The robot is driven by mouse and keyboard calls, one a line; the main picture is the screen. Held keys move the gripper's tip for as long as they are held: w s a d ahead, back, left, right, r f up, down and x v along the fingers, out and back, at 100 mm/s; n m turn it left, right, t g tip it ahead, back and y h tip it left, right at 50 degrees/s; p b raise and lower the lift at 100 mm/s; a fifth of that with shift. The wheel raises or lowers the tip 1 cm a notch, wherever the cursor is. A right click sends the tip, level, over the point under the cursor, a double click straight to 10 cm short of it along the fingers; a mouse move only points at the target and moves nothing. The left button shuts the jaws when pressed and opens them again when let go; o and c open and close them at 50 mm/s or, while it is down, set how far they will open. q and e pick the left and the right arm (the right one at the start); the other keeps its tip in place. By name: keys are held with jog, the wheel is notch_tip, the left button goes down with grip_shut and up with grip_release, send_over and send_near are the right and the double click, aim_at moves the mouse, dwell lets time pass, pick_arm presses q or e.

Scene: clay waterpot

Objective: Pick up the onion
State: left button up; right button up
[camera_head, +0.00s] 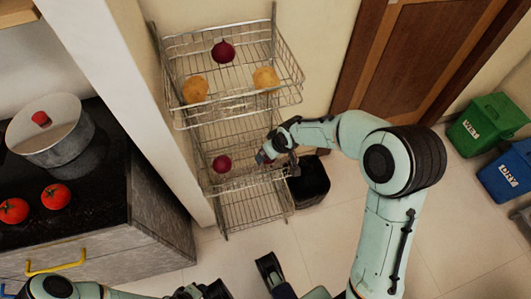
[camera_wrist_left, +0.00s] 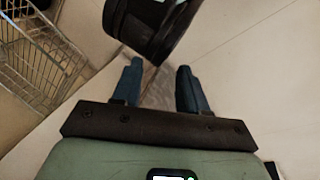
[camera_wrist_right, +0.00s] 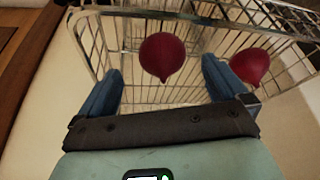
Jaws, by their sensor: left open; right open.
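A dark red onion (camera_head: 222,163) lies in the middle basket of the wire rack. Another red onion (camera_head: 223,52) lies in the top basket. My right gripper (camera_head: 276,160) is open at the right side of the middle basket. In the right wrist view, a red onion (camera_wrist_right: 163,57) shows ahead between the open fingers (camera_wrist_right: 162,78), with nothing gripped. A second red onion (camera_wrist_right: 249,65) shows to its right; I cannot tell which one in the head view it is. My left gripper (camera_wrist_left: 158,75) is open and empty, pointing toward the floor near a black bin.
A counter at left bears a pot (camera_head: 50,140) and tomatoes (camera_head: 55,196). Green (camera_head: 488,122) and blue (camera_head: 508,172) bins stand right.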

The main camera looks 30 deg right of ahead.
jog(key=b+x, duration=0.1)
jog(key=x, duration=0.4)
jog(key=shift+w+a+r, duration=0.15)
pick_arm(q)
jog(key=shift+w+a+f+t, duration=0.15)
jog(key=shift+w+a+f, duration=0.2)
jog(key=shift+w, duration=0.25)
jog(key=shift+w+a+f+t, duration=0.2)
jog(key=shift+w+f, duration=0.25)
jog(key=shift+w, duration=0.15)
pick_arm(e)
jog(key=c, duration=1.2)
jog(key=shift+r, duration=0.1)
